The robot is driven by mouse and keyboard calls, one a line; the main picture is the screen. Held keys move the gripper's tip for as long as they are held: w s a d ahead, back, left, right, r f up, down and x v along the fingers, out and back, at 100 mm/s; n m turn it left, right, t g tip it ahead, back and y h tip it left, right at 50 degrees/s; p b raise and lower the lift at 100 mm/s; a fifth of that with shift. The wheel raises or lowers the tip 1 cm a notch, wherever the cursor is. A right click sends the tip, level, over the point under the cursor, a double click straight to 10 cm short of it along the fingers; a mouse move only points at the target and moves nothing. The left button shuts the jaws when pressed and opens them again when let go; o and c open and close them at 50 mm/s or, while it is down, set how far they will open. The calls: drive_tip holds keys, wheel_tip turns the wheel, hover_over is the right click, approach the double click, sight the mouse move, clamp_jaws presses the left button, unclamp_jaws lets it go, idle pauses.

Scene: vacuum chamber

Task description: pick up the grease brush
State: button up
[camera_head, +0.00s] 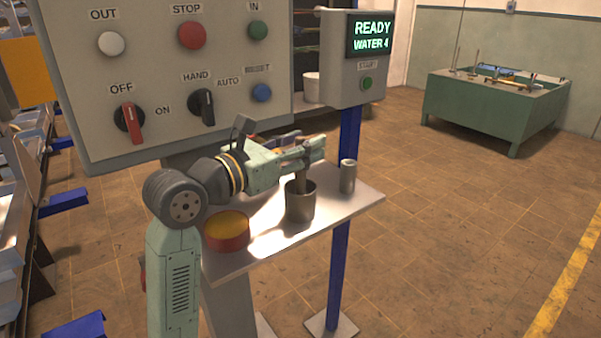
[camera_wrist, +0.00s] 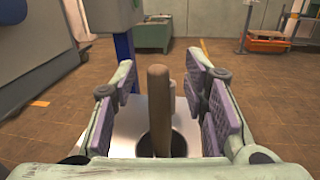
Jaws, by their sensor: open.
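The grease brush shows as a brown wooden handle (camera_wrist: 158,100) standing upright in a dark cup (camera_head: 300,204); its lower end is hidden inside the cup. The cup stands on a small light shelf (camera_head: 350,208) below the control panel. My gripper (camera_head: 312,150) is level above the cup, with its fingers at the height of the handle. In the wrist view the fingers are open, with purple pads on both sides of the handle. A gap shows between the handle and the pads on each side.
A grey metal cylinder (camera_head: 347,178) stands right of the cup. A round red tin with a yellow top (camera_head: 227,232) is to the left on the shelf. The control panel (camera_head: 180,70) hangs close above my arm. A blue post (camera_head: 341,250) supports the shelf's right side.

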drive_tip(key=shift+w, duration=0.1)
clamp_jaws()
idle(0.5)
